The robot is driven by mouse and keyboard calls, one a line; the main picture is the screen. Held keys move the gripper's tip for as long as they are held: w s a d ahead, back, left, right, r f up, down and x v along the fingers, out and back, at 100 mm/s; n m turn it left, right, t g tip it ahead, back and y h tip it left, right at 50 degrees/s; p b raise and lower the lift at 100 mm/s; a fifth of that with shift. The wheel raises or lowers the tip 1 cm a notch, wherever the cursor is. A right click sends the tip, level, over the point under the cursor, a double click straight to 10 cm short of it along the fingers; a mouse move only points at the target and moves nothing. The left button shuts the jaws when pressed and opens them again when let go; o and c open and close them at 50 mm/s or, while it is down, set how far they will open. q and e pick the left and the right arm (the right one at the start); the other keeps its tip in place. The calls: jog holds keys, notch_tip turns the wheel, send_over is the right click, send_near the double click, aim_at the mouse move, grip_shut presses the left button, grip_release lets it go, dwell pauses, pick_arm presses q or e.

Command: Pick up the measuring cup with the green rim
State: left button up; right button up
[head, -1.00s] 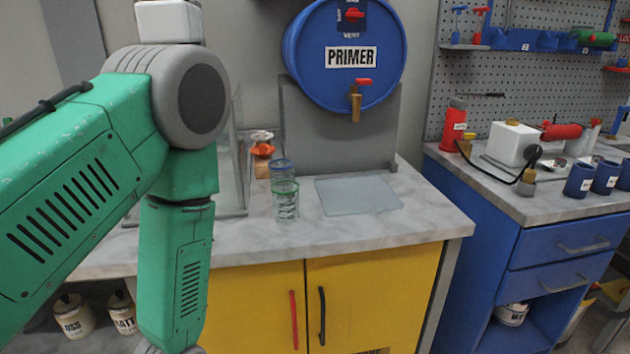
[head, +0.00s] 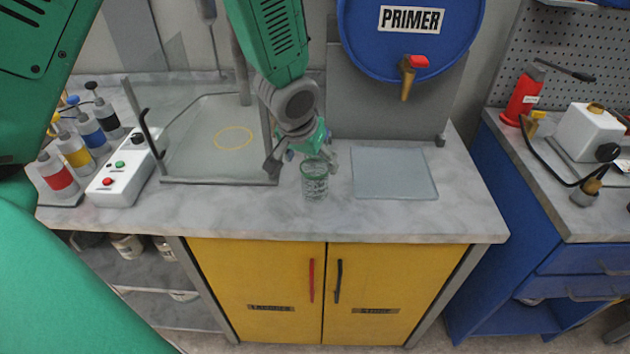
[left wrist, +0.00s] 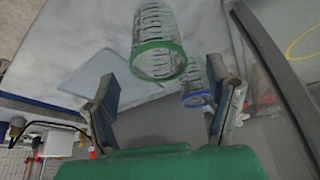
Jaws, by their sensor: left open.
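The clear measuring cup with the green rim (head: 315,182) stands upright on the marble counter, just in front of my left gripper (head: 302,164). My left gripper is open and empty, its fingers spread at the cup's rear and sides. In the left wrist view the green-rimmed cup (left wrist: 158,40) lies beyond the gap between the fingers (left wrist: 165,98), not clearly between them. A second cup with a blue rim (left wrist: 197,85) shows there beside it, close to the right finger. In the head view the gripper hides that cup. My right gripper is not seen.
A flat translucent plate (head: 394,172) lies to the right. The blue primer drum (head: 411,45) with its tap is behind. A button box (head: 122,170) and several bottles stand far left.

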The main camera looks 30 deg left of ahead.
pick_arm(q)
jog(key=shift+x, duration=1.15)
jog(key=x, duration=0.2)
jog(key=d+x, duration=0.1)
jog(key=x, duration=0.1)
jog(key=shift+f, duration=0.15)
jog(key=shift+w+a+f, duration=0.15)
jog(key=shift+f, duration=0.05)
jog(key=shift+a, duration=0.5)
jog(key=c, duration=1.1)
jog(key=shift+d, duration=0.15)
jog(key=shift+c, duration=0.2)
